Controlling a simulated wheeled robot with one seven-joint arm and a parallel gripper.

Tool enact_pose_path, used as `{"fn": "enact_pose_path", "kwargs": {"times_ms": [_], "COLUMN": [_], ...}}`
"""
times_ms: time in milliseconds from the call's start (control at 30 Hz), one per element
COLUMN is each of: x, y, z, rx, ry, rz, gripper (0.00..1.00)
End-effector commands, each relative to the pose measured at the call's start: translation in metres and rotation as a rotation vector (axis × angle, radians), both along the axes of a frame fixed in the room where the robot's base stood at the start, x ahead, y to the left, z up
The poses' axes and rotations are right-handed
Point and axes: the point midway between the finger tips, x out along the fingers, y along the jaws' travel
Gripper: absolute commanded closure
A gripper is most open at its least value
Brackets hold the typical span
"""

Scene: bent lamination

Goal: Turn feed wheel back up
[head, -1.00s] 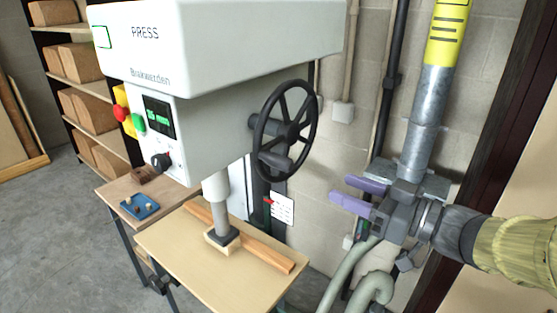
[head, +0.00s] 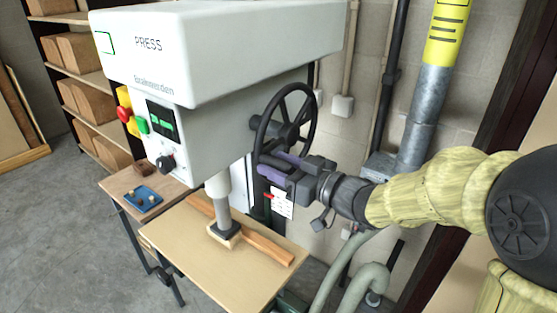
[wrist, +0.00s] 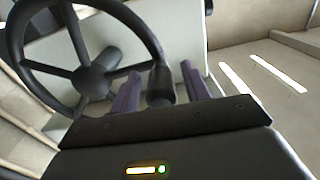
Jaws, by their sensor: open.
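The black feed wheel (head: 311,118) is on the right side of the white press (head: 215,45). It also shows in the wrist view (wrist: 92,82), with its spokes, hub and round rim. My gripper (head: 266,158) is at the wheel's lower part, its purple fingers pointing left. In the wrist view my gripper (wrist: 158,85) is open, and a dark knob-like handle (wrist: 160,90) on the rim stands between the fingers. Whether the fingers touch it I cannot tell. The press ram (head: 219,190) is down, its foot on a wooden block (head: 224,237) over a wood strip (head: 258,243).
The press table (head: 180,240) stands below the ram. A side table holds a blue tray (head: 143,200) with small pieces. Shelves (head: 70,40) with wood blocks are at the left. A duct (head: 425,90) and a grey hose (head: 345,275) are near my arm.

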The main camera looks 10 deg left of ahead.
Motion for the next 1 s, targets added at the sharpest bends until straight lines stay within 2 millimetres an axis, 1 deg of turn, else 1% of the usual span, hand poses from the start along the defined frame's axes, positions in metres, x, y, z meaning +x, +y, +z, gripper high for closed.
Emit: {"fn": "enact_pose_path", "kwargs": {"times_ms": [267, 300, 367, 500, 533, 767, 1000], "x": [0.0010, 0.0010, 0.0010, 0.0010, 0.0010, 0.0006, -0.0035], "y": [0.0022, 0.0022, 0.0021, 0.0020, 0.0020, 0.0025, 0.0095], "z": [-0.0004, -0.0004, -0.0004, -0.0003, -0.0003, 0.0002, 0.0041], "rx": [0.000, 0.000, 0.000, 0.000, 0.000, 0.000, -0.001], "ry": [0.000, 0.000, 0.000, 0.000, 0.000, 0.000, -0.001], "rz": [-0.001, -0.001, 0.000, -0.001, -0.001, 0.001, 0.015], "gripper": [0.53, 0.57, 0.69, 0.96, 1.00, 1.00, 1.00]}}
